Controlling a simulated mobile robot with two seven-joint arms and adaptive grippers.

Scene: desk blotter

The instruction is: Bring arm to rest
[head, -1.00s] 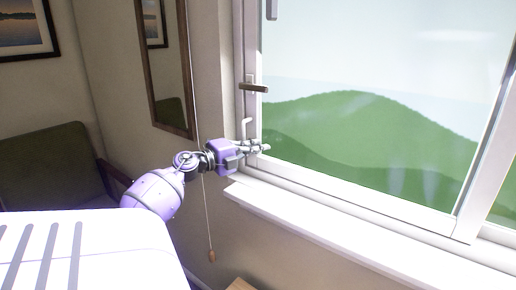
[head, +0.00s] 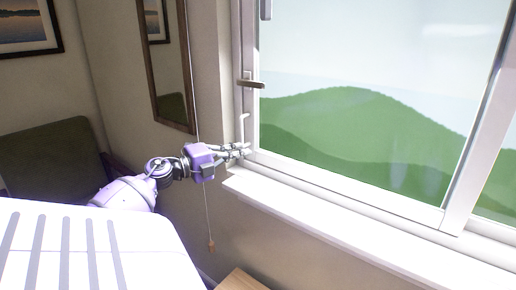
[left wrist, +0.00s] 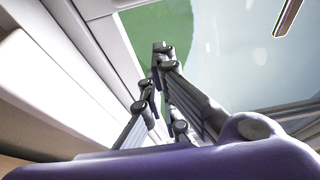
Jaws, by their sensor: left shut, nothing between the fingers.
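My left gripper (head: 243,151) shows in the head view, at the end of my purple arm coming in from the left. It is just above the left end of the white window sill (head: 300,213), beside the lower left of the window frame. Its fingers are shut and empty. In the left wrist view the grey fingers (left wrist: 157,62) come together at their tips, in front of the window frame and glass. I cannot tell whether they touch the frame. My right gripper is not in view.
The window (head: 370,120) has a dark handle (head: 252,83) and a white stay (head: 242,128) above my gripper. A cord with a wooden pull (head: 211,246) hangs below. A mirror (head: 168,80), a green armchair (head: 50,160) and a wooden surface (head: 240,281) are near.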

